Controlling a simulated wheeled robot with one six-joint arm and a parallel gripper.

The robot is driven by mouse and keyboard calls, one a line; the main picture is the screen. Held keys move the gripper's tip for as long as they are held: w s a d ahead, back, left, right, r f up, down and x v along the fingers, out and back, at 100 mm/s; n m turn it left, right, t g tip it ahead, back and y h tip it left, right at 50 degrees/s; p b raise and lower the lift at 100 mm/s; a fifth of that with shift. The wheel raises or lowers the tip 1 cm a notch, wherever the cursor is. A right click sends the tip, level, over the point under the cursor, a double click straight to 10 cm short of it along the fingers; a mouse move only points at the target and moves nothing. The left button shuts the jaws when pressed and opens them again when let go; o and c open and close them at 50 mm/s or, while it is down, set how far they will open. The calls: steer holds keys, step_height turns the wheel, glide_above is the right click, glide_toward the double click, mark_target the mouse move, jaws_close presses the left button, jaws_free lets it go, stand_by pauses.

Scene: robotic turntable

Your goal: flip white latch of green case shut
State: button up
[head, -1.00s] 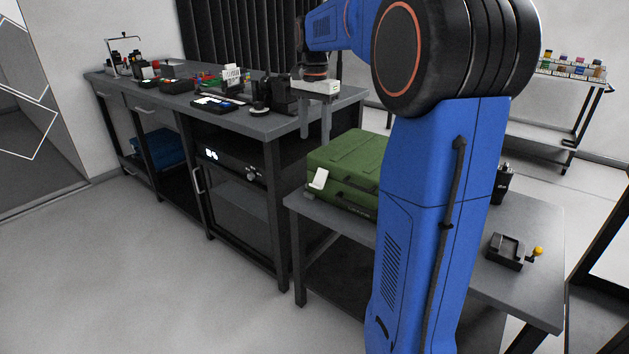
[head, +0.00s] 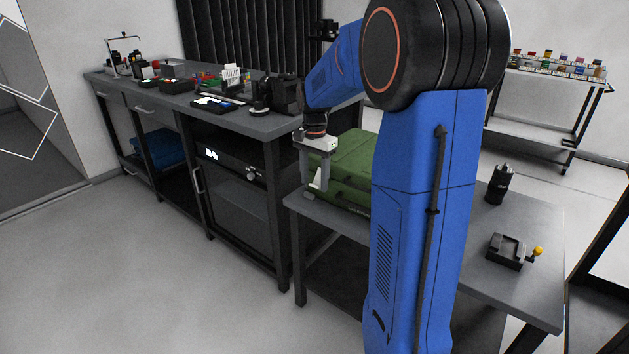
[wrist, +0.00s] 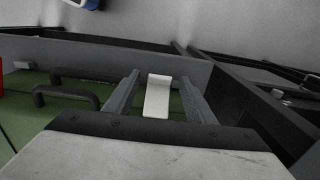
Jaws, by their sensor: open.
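The green case (head: 353,158) lies on the grey side table, partly behind my arm in the head view. Its white latch (wrist: 158,97) shows in the wrist view, sticking out at the case's edge. My gripper (head: 314,178) is at the case's left front corner, pointing down. In the wrist view its two fingers (wrist: 159,80) are open, one on each side of the latch, with small gaps visible. The case's dark handle (wrist: 68,93) is left of the fingers in the wrist view.
The side table (head: 520,215) also bears a black cylinder (head: 499,184) and a black fixture with a yellow knob (head: 508,250) at right. A long workbench (head: 262,124) with several small items stands close by on the left. Open floor lies in front.

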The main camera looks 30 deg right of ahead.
mark_target(317, 184)
steer(key=shift+f, duration=0.3)
steer(key=shift+c, duration=0.6)
steer(key=c, duration=0.9)
steer(key=shift+f, duration=0.1)
steer(key=h, duration=0.1)
steer(key=f+t+h, duration=0.1)
steer(key=h, duration=0.1)
steer(key=shift+d+f, duration=0.1)
steer(key=shift+d, duration=0.05)
steer(key=shift+w+d+f+t+h, duration=0.15)
steer(key=shift+d+f+t+h, duration=0.2)
steer(key=shift+h, duration=0.55)
steer(key=shift+w+d+f+t+h, duration=0.1)
steer(key=shift+d+f+t+h, duration=0.2)
steer(key=shift+h, duration=0.6)
